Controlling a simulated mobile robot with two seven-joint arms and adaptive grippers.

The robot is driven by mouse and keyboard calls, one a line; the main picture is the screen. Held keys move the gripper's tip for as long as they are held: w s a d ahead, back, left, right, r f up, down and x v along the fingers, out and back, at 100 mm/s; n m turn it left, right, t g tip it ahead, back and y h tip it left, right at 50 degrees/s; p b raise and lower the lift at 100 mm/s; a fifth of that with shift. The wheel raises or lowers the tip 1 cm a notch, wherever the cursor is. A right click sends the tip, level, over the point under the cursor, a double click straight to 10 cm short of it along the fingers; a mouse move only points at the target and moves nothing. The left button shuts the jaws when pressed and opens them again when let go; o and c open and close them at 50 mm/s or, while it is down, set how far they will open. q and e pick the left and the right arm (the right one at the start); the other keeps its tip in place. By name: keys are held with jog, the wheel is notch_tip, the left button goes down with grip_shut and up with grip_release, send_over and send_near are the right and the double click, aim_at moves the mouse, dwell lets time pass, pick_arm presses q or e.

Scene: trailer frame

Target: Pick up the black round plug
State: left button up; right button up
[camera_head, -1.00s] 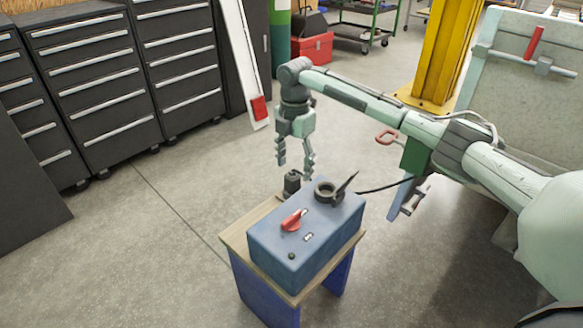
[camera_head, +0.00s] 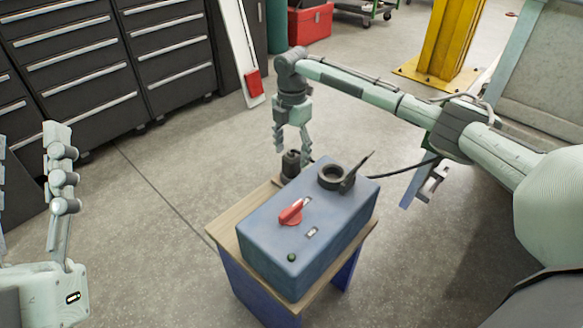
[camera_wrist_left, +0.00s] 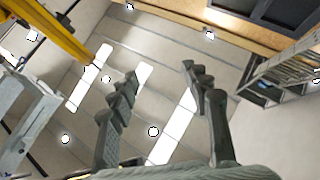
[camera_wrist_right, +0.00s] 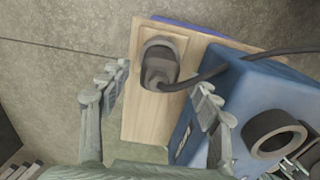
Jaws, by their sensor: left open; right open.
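The black round plug (camera_head: 291,164) stands on the wooden stool top (camera_head: 226,223), behind the blue box, with a dark cable running from it. In the right wrist view the plug (camera_wrist_right: 158,65) lies ahead, between the lines of the two fingers. My right gripper (camera_head: 293,149) is open and points down just above the plug, with its fingertips near the plug's top; I cannot tell if they touch it. My left gripper (camera_head: 30,148) is open and empty at the left edge of the head view, fingers up. The left wrist view shows its fingers (camera_wrist_left: 159,72) against the ceiling.
The blue box (camera_head: 308,230) has a red switch (camera_head: 291,212) and a black round socket (camera_head: 336,178) with a raised lid. The box stands close beside my right gripper. Dark drawer cabinets (camera_head: 80,70) and a yellow post (camera_head: 450,45) are behind. The floor left of the stool is clear.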

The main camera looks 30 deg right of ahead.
notch_tip(320, 180, down, 4)
jog(key=shift+f+b, duration=0.1)
jog(key=shift+b, duration=0.3)
jog(key=c, duration=0.8)
pick_arm(q)
jog(key=shift+s+a+r+t, duration=0.55)
jog(key=shift+s+r+t, duration=0.3)
jog(key=shift+t, duration=0.15)
pick_arm(e)
jog(key=shift+c, duration=0.2)
